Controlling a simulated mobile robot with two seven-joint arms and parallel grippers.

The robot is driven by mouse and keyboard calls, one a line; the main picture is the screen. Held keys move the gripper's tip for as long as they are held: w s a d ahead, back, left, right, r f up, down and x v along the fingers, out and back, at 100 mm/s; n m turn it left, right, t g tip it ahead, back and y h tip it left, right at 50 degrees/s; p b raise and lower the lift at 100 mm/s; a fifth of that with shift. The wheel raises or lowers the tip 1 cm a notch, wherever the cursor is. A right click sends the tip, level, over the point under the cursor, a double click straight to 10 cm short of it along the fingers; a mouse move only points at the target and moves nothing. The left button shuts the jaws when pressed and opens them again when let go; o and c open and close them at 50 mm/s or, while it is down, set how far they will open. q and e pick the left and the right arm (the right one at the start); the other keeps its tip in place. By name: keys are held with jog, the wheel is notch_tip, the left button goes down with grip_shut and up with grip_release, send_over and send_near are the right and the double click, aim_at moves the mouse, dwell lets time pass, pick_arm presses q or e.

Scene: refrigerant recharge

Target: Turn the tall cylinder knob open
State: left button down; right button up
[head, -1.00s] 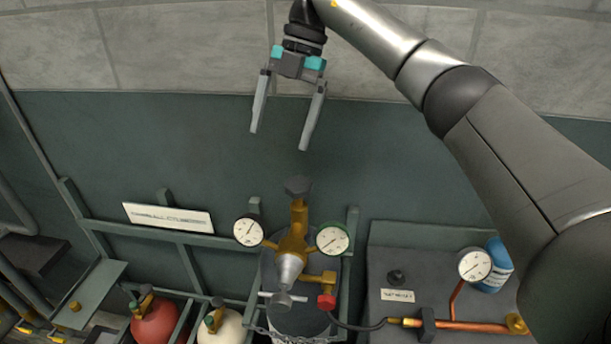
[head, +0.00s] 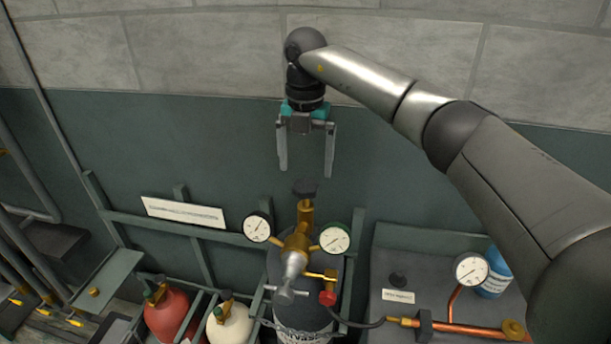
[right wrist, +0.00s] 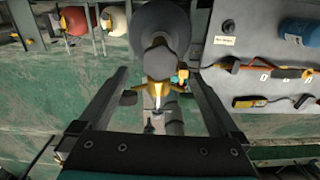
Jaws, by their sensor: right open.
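The tall grey cylinder (head: 285,262) stands in a rack in the head view. A dark knob (head: 305,187) tops its brass valve (head: 303,212). My right gripper (head: 306,172) is open and points down just above the knob, with nothing between its fingers. In the right wrist view the dark knob (right wrist: 160,62) lies between and beyond the open fingers, with the grey cylinder top (right wrist: 160,25) behind it. The knob looks apart from both fingers. My left gripper is in neither view.
Two round gauges (head: 257,227) (head: 334,238) flank the valve. A red-knobbed fitting (head: 327,297) leads to a dark hose. Red (head: 168,312) and cream (head: 229,325) cylinders stand left. A panel (head: 385,318) with a copper pipe is right.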

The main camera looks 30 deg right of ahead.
aim_at(306, 185)
jog(key=shift+f, duration=2.3)
jog(key=c, duration=1.4)
